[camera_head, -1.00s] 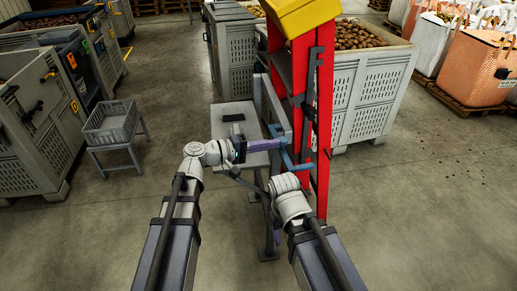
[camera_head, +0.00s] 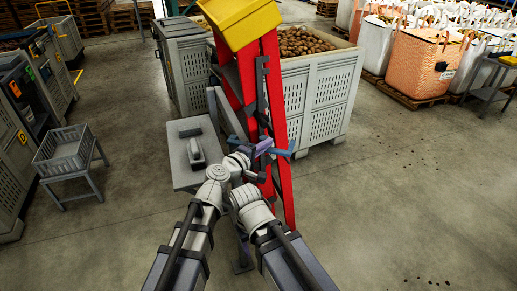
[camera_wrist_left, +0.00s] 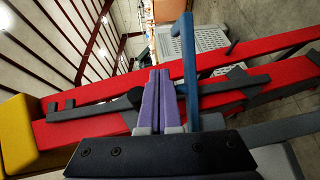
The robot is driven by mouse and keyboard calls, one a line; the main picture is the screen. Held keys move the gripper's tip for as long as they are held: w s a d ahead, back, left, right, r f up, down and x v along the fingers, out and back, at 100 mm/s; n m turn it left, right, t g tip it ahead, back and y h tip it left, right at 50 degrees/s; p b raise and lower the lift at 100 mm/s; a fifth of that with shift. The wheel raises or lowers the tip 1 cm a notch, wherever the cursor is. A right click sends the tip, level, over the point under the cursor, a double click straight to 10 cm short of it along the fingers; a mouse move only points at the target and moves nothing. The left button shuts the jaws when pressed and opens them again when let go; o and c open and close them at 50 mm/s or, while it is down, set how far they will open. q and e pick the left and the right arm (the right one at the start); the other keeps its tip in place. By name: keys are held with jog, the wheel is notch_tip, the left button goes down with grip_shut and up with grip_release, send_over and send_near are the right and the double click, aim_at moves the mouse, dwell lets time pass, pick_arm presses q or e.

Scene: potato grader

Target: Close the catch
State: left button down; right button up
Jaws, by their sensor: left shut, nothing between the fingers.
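A long dark grey bar (camera_head: 261,92) with a notched end lies along the red upright (camera_head: 285,185); the bar also shows in the left wrist view (camera_wrist_left: 85,97). I cannot tell for sure that it is the catch. A blue L-shaped bar (camera_wrist_left: 190,70) stands beside my left fingers and also shows in the head view (camera_head: 284,152). My left gripper (camera_head: 264,147) has purple fingers, shut and empty, in front of the red frame, close to the dark bar. Contact is unclear. My right arm's wrist shows beside the left one; its fingers cannot be made out.
A small grey table (camera_head: 183,178) with a grey-and-black item (camera_head: 196,152) stands left of the frame. A grey crate of potatoes (camera_head: 320,95) is behind it. A grey basket on a stand (camera_head: 65,150) is at the left. Floor at the right is clear.

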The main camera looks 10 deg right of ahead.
pick_arm(q)
jog(key=shift+r+x, duration=0.1)
jog(key=shift+x, duration=0.95)
jog(key=shift+r+x, duration=0.15)
jog(key=shift+x, duration=0.95)
pick_arm(e)
jog(key=shift+w+d, duration=0.1)
jog(key=shift+d, duration=0.1)
pick_arm(q)
jog(key=shift+w+a, duration=0.15)
jog(key=shift+a, duration=0.15)
jog(key=f+v, duration=0.1)
jog(key=v, duration=0.6)
jog(key=shift+s+a+r+p, duration=0.2)
jog(key=shift+r+p, duration=0.25)
jog(key=shift+r, duration=0.15)
pick_arm(e)
jog(key=shift+r, duration=0.5)
jog(key=shift+c, duration=0.2)
